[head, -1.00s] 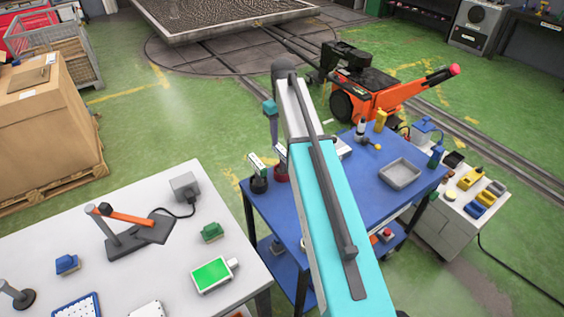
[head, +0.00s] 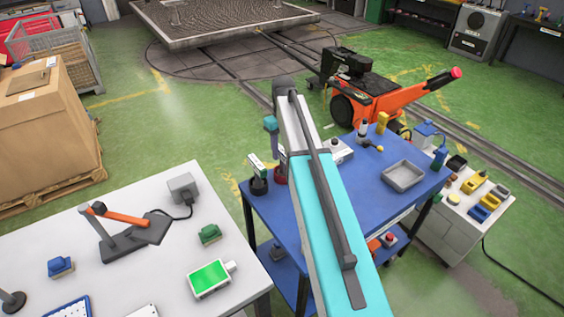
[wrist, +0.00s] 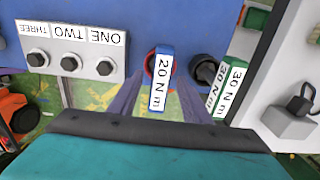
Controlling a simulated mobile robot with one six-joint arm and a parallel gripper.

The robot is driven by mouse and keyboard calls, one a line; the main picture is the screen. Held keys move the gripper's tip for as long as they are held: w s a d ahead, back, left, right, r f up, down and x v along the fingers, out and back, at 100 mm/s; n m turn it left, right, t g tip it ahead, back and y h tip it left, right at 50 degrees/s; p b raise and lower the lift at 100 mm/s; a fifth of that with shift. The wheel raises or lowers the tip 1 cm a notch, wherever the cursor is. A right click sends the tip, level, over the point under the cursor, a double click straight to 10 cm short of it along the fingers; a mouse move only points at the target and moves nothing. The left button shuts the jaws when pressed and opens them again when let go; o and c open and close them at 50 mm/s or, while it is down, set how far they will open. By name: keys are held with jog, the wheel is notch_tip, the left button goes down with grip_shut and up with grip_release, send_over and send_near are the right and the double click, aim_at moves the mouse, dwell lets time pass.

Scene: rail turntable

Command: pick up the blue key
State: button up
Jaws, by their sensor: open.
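The blue key (wrist: 165,52), with a white "20 N m" label, stands in a red round holder (wrist: 149,66) in the wrist view. My gripper (wrist: 158,103) is open; its two blurred grey-purple fingers show left and right of the key's label. I cannot tell how far the fingertips are from it in depth. A green key (wrist: 237,75) labelled "30 N m" is close on the right, by a dark holder (wrist: 205,70).
A panel (wrist: 75,50) with three knobs is left of the key. The holders stand on a blue cart (head: 330,205) with a grey tray (head: 403,175). A white table (head: 150,270) is at left, an orange machine (head: 375,95) behind.

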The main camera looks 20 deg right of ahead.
aim_at(283, 159)
jog(key=shift+f, duration=0.15)
jog(key=shift+a+f+b, duration=0.1)
jog(key=shift+f+b, duration=1.55)
jog(key=shift+f, duration=0.85)
jog(key=shift+c, duration=0.2)
grip_shut()
